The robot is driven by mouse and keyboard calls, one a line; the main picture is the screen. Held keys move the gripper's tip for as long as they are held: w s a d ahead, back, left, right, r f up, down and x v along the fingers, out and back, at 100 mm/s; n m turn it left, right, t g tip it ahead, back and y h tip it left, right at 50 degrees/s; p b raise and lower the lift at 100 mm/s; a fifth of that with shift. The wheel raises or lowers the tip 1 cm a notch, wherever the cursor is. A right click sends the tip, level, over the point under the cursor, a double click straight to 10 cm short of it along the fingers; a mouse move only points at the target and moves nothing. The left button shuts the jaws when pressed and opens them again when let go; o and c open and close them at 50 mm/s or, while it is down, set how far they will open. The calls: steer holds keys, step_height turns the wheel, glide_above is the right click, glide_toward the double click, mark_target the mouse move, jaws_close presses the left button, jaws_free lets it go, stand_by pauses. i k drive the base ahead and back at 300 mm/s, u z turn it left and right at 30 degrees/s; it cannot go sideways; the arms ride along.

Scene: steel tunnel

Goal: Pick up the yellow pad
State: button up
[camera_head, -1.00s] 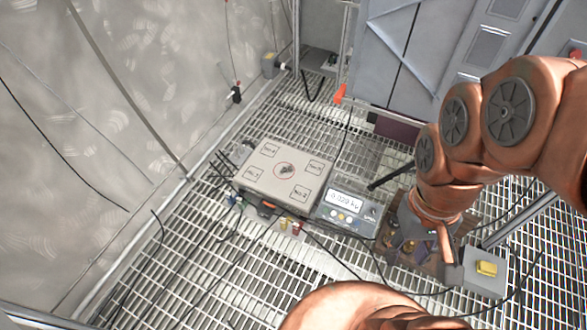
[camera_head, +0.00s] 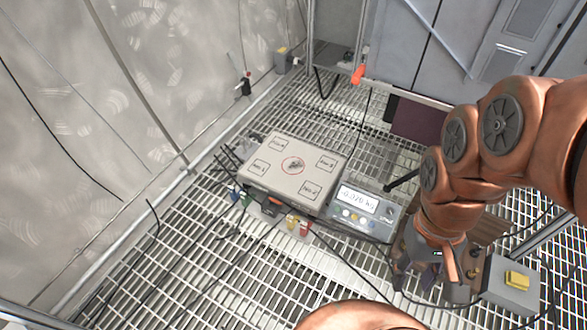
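A small yellow block that may be the yellow pad (camera_head: 517,280) sits on top of a light grey box (camera_head: 508,292) at the lower right. My gripper (camera_head: 430,284) hangs down just left of that box, apart from the yellow block. Its dark fingers are small and overlap a brown board with small items behind them, so I cannot tell how far they are apart or whether they hold anything.
A flat scale plate (camera_head: 262,178) with a red circle and marked squares lies left of centre. Its display unit (camera_head: 358,200) stands beside it. Small coloured pieces (camera_head: 292,221) lie in front. Cables cross the grating. A grey cabinet (camera_head: 440,50) stands behind.

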mark_target(515, 280)
steer(key=z, duration=2)
